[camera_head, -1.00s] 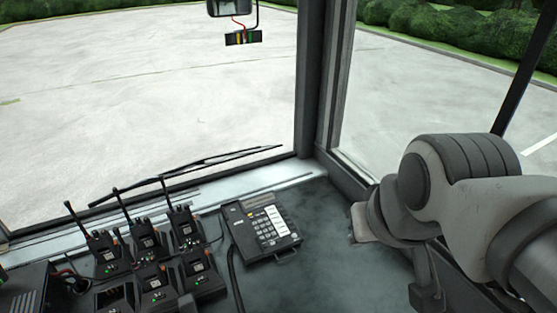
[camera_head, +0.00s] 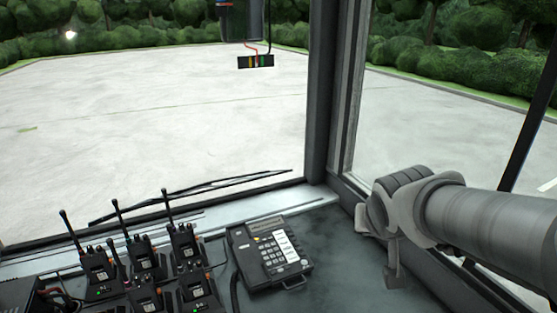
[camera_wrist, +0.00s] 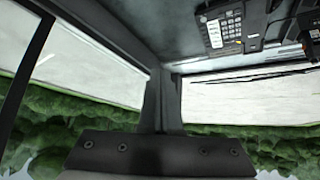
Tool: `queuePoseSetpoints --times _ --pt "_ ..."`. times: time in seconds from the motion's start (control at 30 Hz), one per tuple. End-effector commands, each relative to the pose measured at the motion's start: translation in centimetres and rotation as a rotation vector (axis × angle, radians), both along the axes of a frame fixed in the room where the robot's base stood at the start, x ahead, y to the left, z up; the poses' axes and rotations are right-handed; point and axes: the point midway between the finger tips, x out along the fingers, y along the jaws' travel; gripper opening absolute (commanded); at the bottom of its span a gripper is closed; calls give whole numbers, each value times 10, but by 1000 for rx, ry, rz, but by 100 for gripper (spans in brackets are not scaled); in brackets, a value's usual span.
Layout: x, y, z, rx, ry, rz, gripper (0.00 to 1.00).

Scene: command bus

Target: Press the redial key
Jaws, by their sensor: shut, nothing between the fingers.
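The dark desk phone (camera_head: 297,268) lies on the dashboard in the middle of the head view, with a small display, a block of pale keys (camera_head: 272,257) and a white label strip beside them. The lettering is too small to tell which key is redial. The phone also shows upside down at the top right of the wrist view (camera_wrist: 201,33). My gripper (camera_head: 362,219) is to the right of the phone and above the dashboard, apart from it. It is shut and empty, largely hidden behind my wrist; its dark body shows along the bottom of the wrist view.
Several handheld radios (camera_head: 143,258) with upright antennas stand in chargers left of the phone. A black cord (camera_head: 234,290) runs beside the phone. A window pillar (camera_head: 334,90) rises behind. The dashboard (camera_head: 335,268) right of the phone is clear.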

Motion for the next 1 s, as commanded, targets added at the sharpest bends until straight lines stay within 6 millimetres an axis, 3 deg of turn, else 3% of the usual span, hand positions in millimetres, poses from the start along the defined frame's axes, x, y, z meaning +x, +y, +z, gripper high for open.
queuePoseSetpoints --times 0.5,1.0 --pt "93 6 -47 112 -136 13 0" --pt "146 46 -117 387 -177 97 0"
